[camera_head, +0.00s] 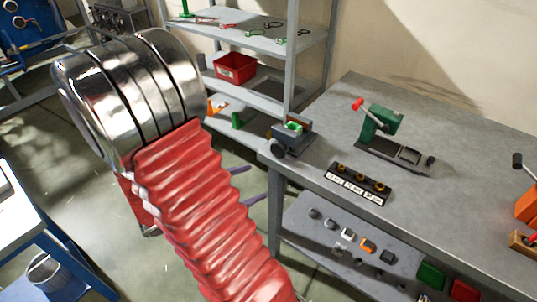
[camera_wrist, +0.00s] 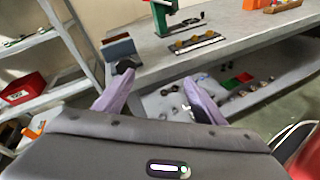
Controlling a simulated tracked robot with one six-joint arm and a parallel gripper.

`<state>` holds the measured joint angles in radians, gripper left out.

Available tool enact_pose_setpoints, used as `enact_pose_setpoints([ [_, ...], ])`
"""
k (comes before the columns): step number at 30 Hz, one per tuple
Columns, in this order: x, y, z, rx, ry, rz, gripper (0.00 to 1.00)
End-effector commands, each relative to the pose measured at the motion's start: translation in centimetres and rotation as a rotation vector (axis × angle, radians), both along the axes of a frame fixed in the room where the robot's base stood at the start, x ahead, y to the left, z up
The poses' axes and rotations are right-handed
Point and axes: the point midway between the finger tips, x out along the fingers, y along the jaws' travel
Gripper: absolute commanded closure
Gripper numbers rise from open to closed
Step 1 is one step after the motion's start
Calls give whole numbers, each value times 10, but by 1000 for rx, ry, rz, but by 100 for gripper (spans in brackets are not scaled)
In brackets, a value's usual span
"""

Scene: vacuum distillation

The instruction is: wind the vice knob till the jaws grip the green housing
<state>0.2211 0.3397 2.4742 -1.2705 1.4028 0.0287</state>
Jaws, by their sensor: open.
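The grey vice (camera_head: 303,138) stands at the near left corner of the workbench, with its dark round knob (camera_head: 278,149) on the side facing me. The small green housing (camera_head: 295,126) sits at the vice's jaws; I cannot tell whether they touch it. In the wrist view the vice (camera_wrist: 119,49) and knob (camera_wrist: 124,66) are ahead, left of centre, and the housing cannot be made out. My gripper (camera_wrist: 158,77) is open and empty, its purple fingers spread. In the head view my gripper (camera_head: 257,182) is mostly hidden behind my arm, short of the bench and apart from the knob.
A green press with a red-tipped lever (camera_head: 380,122) stands behind the vice. A panel with brass-coloured fittings (camera_head: 358,184) lies at the bench's front edge. A lower shelf (camera_head: 325,262) holds several small parts. Shelving (camera_head: 290,60) with a red bin (camera_head: 235,68) is left of the bench.

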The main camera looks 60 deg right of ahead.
Motion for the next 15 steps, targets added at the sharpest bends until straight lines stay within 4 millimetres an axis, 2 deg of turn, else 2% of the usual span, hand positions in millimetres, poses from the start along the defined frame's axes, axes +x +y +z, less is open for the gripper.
enact_pose_setpoints([
  [9, 20, -34, -30, -94, 263, 184, 36],
  [15, 33, -45, -52, -126, 378, 292, 36],
])
